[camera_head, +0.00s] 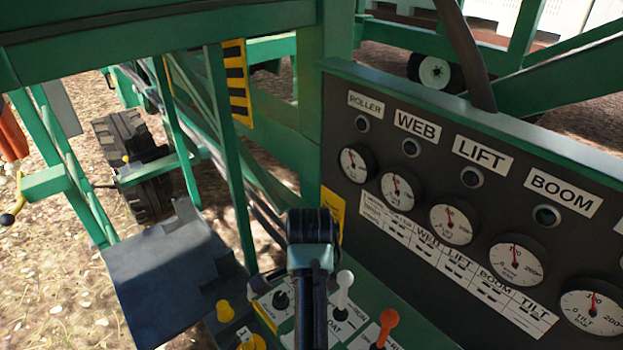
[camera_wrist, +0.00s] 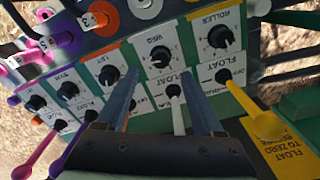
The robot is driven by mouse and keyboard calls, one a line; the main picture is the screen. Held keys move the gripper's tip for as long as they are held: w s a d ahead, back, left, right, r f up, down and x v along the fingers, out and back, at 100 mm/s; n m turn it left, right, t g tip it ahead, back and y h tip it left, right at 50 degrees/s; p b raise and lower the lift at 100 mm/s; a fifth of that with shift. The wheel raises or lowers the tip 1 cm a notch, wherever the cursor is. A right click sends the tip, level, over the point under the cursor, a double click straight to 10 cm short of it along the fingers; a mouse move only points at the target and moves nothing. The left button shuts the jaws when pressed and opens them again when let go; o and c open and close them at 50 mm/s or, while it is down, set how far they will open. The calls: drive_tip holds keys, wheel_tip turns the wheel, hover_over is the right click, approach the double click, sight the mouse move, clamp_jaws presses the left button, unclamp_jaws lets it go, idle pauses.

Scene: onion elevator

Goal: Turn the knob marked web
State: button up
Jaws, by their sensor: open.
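The knob marked web (camera_wrist: 161,55) is a small round black knob on a white label in the wrist view. It sits between the knob marked roller (camera_wrist: 219,36) and another black knob marked lift (camera_wrist: 109,76). My gripper (camera_wrist: 160,80) is open, with its two fingers spread on either side of the web knob's column in the picture. The fingers appear apart from the knob, with nothing between them held. In the head view my dark wrist hangs over the control box and hides part of it; the web knob cannot be made out there.
A white-handled lever (camera_wrist: 177,112) shows between my fingers, and a yellow lever (camera_wrist: 264,124) to the right. An orange-topped lever (camera_head: 388,322) stands on the control box. The upright gauge panel (camera_head: 470,125), with its own web sign (camera_head: 417,125), rises on the right.

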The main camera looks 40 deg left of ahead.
wheel_tip(320, 180, down, 8)
drive_tip(key=shift+w+r+p, duration=0.15)
drive_tip(key=shift+r+p, duration=0.1)
drive_tip(key=shift+p, duration=0.25)
clamp_jaws()
